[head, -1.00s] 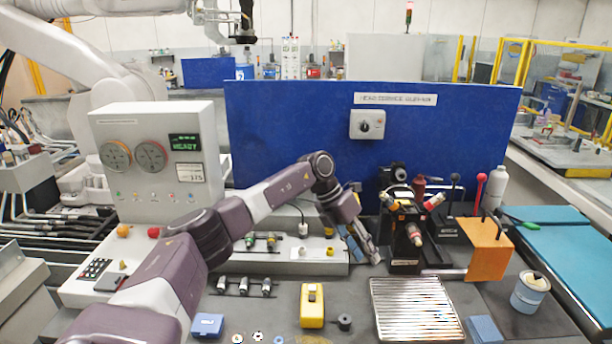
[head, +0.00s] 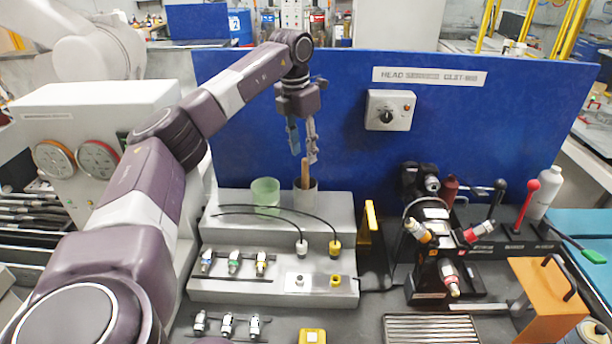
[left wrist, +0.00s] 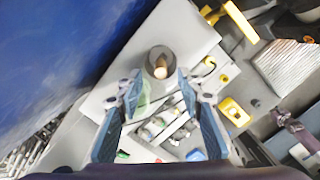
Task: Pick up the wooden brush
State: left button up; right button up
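The wooden brush shows as a brown handle (head: 306,172) standing upright in a grey cup (head: 305,198) on the upper step of the grey stand. In the left wrist view the handle's round end (left wrist: 160,72) shows inside the dark cup mouth (left wrist: 161,60); the rest of the brush is hidden in the cup. My left gripper (head: 303,150) is above the cup, pointing down. Its fingers are apart, with nothing held, and their tips are near the top of the handle. In the left wrist view the open fingers (left wrist: 160,84) lie either side of the handle. My right gripper is not in view.
A translucent green cup (head: 265,194) stands left of the grey cup. The blue panel (head: 345,150) rises close behind. Black cables with plugs (head: 302,247) cross the stand in front. Several connectors (head: 233,262) sit lower. A dark tool fixture (head: 440,240) stands to the right.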

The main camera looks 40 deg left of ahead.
aim_at(304, 159)
pick_arm(q)
jog(key=shift+w+a+f+p, duration=0.15)
jog(key=shift+w+f+p, duration=0.1)
jog(key=shift+f, duration=0.3)
jog(key=shift+w+a+f+p, duration=0.15)
jog(key=shift+f+p, duration=0.05)
jog(key=shift+f, duration=0.35)
jog(key=shift+s+d+f+p, duration=0.3)
jog(key=shift+f+p, duration=0.25)
jog(key=shift+p, duration=0.05)
jog(key=f+p, duration=0.2)
jog(key=f, duration=0.2)
jog(key=shift+w+f, duration=0.2)
jog(key=shift+f, duration=0.1)
jog(key=shift+d, duration=0.1)
jog(key=c, duration=0.3)
grip_shut()
